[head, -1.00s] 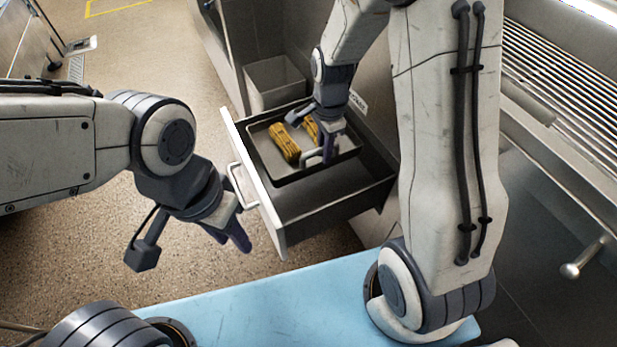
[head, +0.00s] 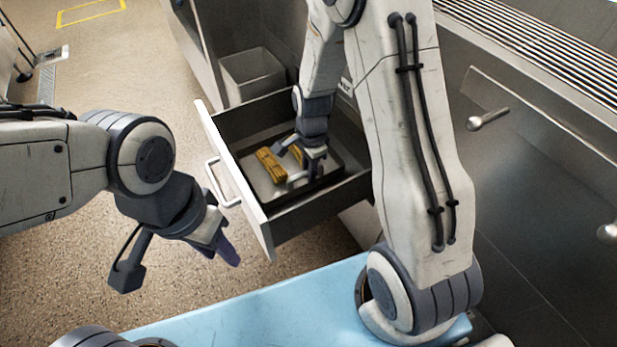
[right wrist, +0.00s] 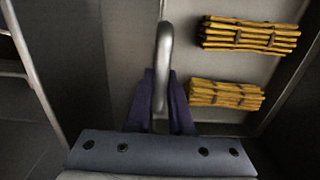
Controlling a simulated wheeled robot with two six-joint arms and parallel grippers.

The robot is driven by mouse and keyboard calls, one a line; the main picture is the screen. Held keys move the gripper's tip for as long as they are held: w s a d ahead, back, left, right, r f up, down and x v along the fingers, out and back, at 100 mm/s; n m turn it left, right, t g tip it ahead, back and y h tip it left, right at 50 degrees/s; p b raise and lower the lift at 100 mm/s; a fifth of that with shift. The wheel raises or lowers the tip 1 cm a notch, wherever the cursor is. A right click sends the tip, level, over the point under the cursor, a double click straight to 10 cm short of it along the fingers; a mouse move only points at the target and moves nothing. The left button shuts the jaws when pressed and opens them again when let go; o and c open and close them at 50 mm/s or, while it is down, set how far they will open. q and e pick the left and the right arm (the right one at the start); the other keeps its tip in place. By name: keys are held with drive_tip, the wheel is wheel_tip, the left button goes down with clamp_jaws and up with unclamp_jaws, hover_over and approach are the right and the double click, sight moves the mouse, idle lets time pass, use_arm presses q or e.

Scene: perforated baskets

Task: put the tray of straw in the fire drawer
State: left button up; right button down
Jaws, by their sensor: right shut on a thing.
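The open drawer (head: 320,215) has a white front and a pale handle (head: 216,185). The dark-rimmed tray (head: 318,187) is inside it, below the drawer's rim. Yellow straw bundles (head: 271,165) lie on the tray. Two bundles (right wrist: 250,36) show in the right wrist view, to the right of the fingers. My right gripper (head: 314,172) is over the tray, its purple fingers (right wrist: 163,100) shut around the tray's curved metal handle (right wrist: 165,50). Whether the tray touches the drawer's bottom is hidden. My left gripper (head: 220,252) hangs empty in front of the drawer; its finger gap is unclear.
A grey bin (head: 255,75) stands in the open space behind the drawer. A steel unit with a knob (head: 488,118) and a grille (head: 550,45) is at the right. Speckled floor (head: 110,80) is free at the left.

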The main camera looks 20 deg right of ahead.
drive_tip(key=shift+f, duration=0.55)
drive_tip(key=c, duration=0.8)
unclamp_jaws()
wheel_tip(320, 180, up, 12)
drive_tip(key=p, duration=0.5)
drive_tip(key=shift+d+p, duration=0.1)
drive_tip(key=shift+p, duration=0.25)
drive_tip(key=s+a+r+n, duration=0.7)
drive_tip(key=s+a+n, duration=0.1)
drive_tip(key=a+n, duration=0.15)
drive_tip(key=s+a+r+n, duration=0.1)
drive_tip(key=s+n, duration=0.3)
drive_tip(key=s+a+r+n, duration=0.1)
drive_tip(key=s+r+n, duration=0.1)
drive_tip(key=s+n, duration=0.3)
drive_tip(key=s+a+r+n, duration=0.1)
drive_tip(key=s+n, duration=0.3)
drive_tip(key=shift+s+a+r+n+y, duration=0.1)
drive_tip(key=shift+s+r+n+y, duration=0.2)
drive_tip(key=shift+s+n, duration=0.05)
